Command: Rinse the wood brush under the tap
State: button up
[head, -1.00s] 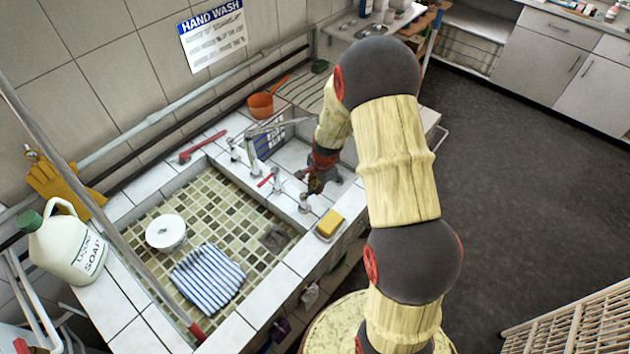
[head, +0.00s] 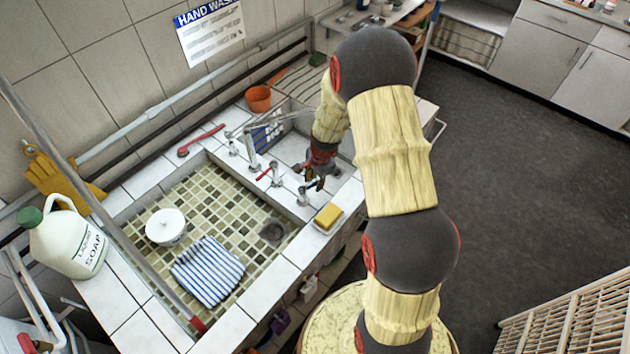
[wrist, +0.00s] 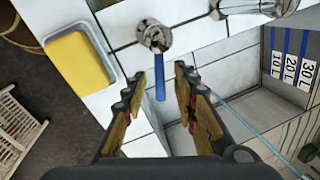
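My gripper (wrist: 162,88) is open and empty, beside the tap fittings at the divider between the two basins. In the wrist view a blue lever (wrist: 160,82) hangs from a round chrome tap head (wrist: 155,38), in line with the gap between my fingers; I cannot tell if they touch it. In the head view my gripper (head: 313,182) is next to the chrome tap handle (head: 303,196). The tap (head: 252,150) has its spout pointing right, and a red lever (head: 264,172) is beside it. I cannot make out the wood brush in any view.
A yellow sponge (head: 328,215) lies on the front ledge, also in the wrist view (wrist: 82,70). A soap jug (head: 65,240) stands left. An orange pan (head: 259,98) is behind.

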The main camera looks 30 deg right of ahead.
notch_tip(320, 180, up, 12)
jog(key=s, duration=0.2)
jog(key=shift+s+f, duration=0.15)
dwell(0.4)
